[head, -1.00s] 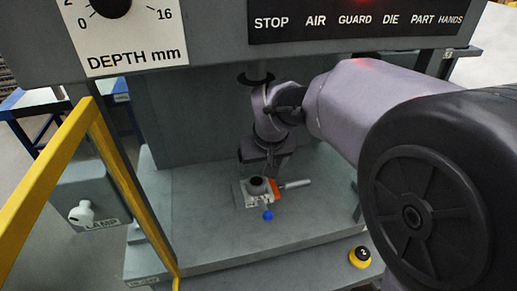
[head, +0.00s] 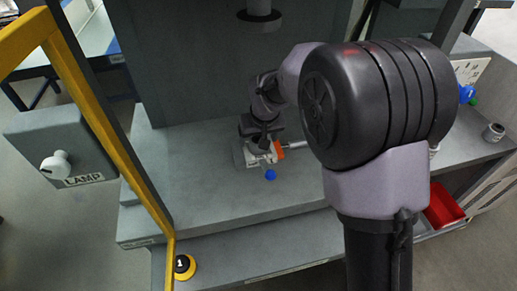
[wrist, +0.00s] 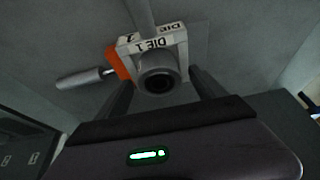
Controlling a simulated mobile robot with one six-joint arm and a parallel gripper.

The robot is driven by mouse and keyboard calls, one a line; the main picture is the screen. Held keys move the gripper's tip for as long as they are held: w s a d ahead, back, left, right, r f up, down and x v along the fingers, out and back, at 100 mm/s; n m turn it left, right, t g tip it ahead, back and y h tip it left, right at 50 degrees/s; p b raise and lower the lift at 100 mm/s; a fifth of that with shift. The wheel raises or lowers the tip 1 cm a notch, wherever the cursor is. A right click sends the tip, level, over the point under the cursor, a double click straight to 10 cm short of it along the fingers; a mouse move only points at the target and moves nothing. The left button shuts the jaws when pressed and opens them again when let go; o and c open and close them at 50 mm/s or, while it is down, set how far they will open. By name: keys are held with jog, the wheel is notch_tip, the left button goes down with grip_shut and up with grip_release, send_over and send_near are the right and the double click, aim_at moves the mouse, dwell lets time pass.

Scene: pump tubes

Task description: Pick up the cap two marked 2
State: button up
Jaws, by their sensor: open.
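I cannot make out a cap marked 2 in either current view. A blue cap-like piece marked 1 (head: 467,93) stands on the far right bench, with a green piece (head: 474,101) beside it. My gripper (head: 262,137) is over the press bed at the die block (head: 254,158). In the wrist view my gripper (wrist: 162,80) has its fingers apart, one on each side of the block labelled DIE 1 (wrist: 180,45). The block has a dark round hole, an orange side and a metal handle (wrist: 78,79). Whether the fingers touch it is unclear.
A yellow guard frame (head: 95,120) and the lamp box (head: 52,145) stand at left. A yellow-and-black button marked 1 (head: 184,267) is at the front ledge. A red bin (head: 443,205) and a grey ring-shaped part (head: 493,132) are at right. The press ram (head: 259,18) hangs above.

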grip_shut()
dwell(0.4)
jog(key=shift+r, duration=0.1)
